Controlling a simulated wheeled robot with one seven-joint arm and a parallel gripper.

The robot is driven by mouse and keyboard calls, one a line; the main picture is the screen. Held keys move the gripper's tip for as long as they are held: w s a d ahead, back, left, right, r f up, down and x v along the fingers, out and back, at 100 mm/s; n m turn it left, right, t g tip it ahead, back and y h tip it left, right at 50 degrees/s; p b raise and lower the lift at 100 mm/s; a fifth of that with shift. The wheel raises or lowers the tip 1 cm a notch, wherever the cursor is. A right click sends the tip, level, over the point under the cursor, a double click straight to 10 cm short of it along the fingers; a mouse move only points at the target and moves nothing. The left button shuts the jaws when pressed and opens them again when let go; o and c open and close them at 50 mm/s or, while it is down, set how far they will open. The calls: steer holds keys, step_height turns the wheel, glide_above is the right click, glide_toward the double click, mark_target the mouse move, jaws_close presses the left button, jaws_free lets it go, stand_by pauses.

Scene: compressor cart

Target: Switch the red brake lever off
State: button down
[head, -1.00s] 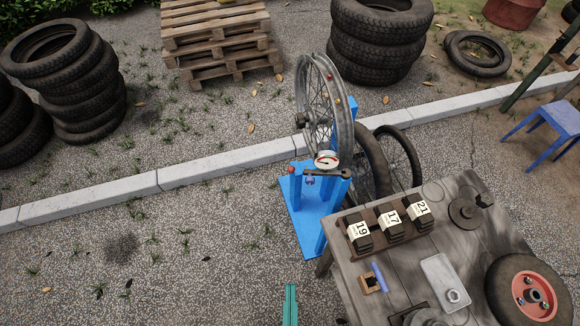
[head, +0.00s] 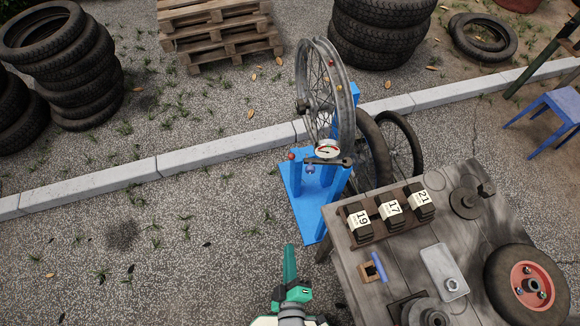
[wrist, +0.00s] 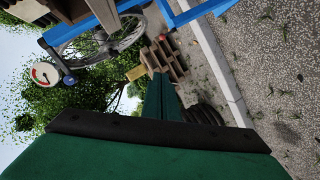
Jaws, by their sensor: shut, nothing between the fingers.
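A small red ball (head: 291,156) sits at the top of a short post on the blue stand (head: 307,212); I cannot tell for sure that it belongs to the brake lever. A dark flat bar (head: 328,161) lies just below the round gauge (head: 327,151) on the stand. My green gripper (head: 289,250) is shut and empty, in front of the stand's base and apart from it in the picture. In the wrist view its fingers (wrist: 163,90) are together, with the gauge (wrist: 45,74) off to the left. A small red spot (wrist: 163,37) shows above the fingers.
A spoked wheel (head: 345,110) rises on the stand. A grey workbench (head: 395,270) with numbered blocks, a blue-handled tool and a tyred wheel (head: 527,285) stands to the right. Open gravel lies left of my gripper. A kerb (head: 220,160) runs behind.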

steer(key=w+f+n, duration=0.4)
steer(key=w+n, duration=0.3)
steer(key=w, duration=0.1)
steer(key=w+a+f+n+h, duration=0.1)
steer(key=w+f+n, duration=0.4)
steer(key=w+n, duration=0.2)
steer(key=w+f+n+g, duration=0.1)
steer(key=w+f+n, duration=0.4)
steer(key=w, duration=0.6)
steer(key=shift+a+n, duration=0.25)
steer(key=shift+n, duration=0.95)
steer(key=shift+w+f, duration=0.1)
glide_toward(292, 156)
steer(key=w+f, duration=0.4)
steer(key=f, duration=0.1)
steer(key=shift+w+a, duration=0.2)
steer(key=shift+a, duration=0.15)
